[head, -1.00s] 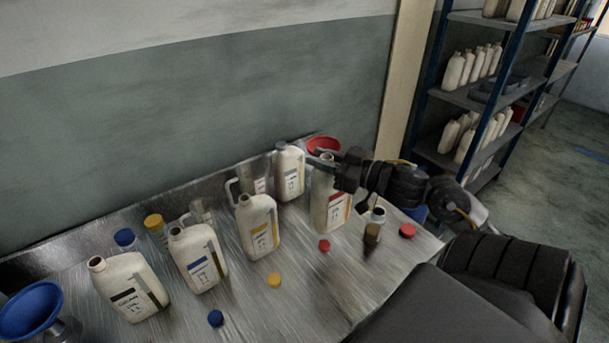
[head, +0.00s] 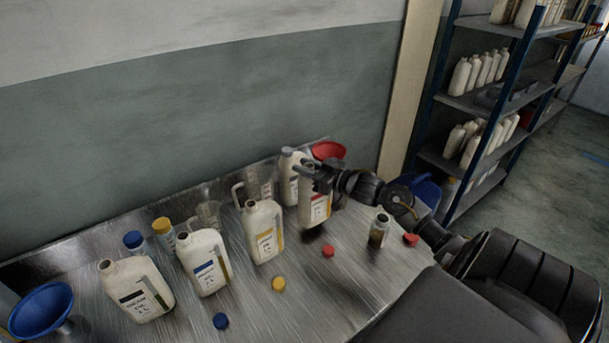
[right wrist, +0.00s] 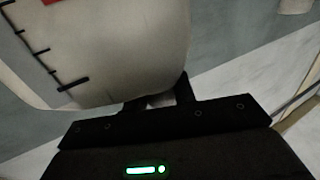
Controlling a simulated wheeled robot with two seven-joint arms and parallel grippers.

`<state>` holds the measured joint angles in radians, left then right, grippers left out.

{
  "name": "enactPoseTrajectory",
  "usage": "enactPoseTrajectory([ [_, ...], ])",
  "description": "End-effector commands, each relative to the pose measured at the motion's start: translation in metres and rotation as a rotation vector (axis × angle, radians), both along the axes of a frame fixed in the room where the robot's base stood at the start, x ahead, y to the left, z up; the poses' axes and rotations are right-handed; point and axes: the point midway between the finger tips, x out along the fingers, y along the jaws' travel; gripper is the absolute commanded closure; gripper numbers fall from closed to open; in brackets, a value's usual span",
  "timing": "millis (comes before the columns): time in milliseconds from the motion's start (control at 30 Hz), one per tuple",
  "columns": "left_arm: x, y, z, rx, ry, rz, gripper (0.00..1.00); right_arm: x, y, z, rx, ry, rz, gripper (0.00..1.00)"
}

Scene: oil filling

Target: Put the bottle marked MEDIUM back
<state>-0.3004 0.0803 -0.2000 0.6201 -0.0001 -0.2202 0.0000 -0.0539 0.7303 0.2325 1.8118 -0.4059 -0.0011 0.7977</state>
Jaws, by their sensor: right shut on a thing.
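In the right wrist view the bottle (right wrist: 125,50) fills the upper middle, with a scale of dark ticks and a bit of red. A white bottle with a grey cap (head: 288,180) stands right behind it, partly hidden. My left gripper is not in view.
On the metal table (head: 335,268) stand white bottles with yellow (head: 264,232), blue (head: 203,262) and black (head: 135,290) labels. A red funnel (head: 328,150), a dark-filled jar (head: 378,230) and loose caps, one red (head: 328,251), lie around. A blue funnel (head: 40,310) is at left.

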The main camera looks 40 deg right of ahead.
Motion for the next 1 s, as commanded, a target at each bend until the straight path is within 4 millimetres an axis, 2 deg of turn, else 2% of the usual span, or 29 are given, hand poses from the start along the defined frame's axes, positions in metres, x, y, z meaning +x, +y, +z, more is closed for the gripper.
enactPoseTrajectory([
  [267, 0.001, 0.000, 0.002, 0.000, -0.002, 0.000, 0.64, 0.006, -0.002, -0.005, 0.000, -0.004, -0.001, 1.00],
  [600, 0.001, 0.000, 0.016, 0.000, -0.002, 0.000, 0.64, 0.007, -0.002, -0.036, 0.000, -0.004, 0.000, 1.00],
  [967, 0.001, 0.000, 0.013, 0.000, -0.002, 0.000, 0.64, 0.007, -0.002, -0.040, -0.001, -0.004, 0.000, 1.00],
  [1000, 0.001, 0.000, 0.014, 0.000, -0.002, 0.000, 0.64, 0.006, -0.002, -0.042, 0.000, 0.000, 0.000, 0.70],
])
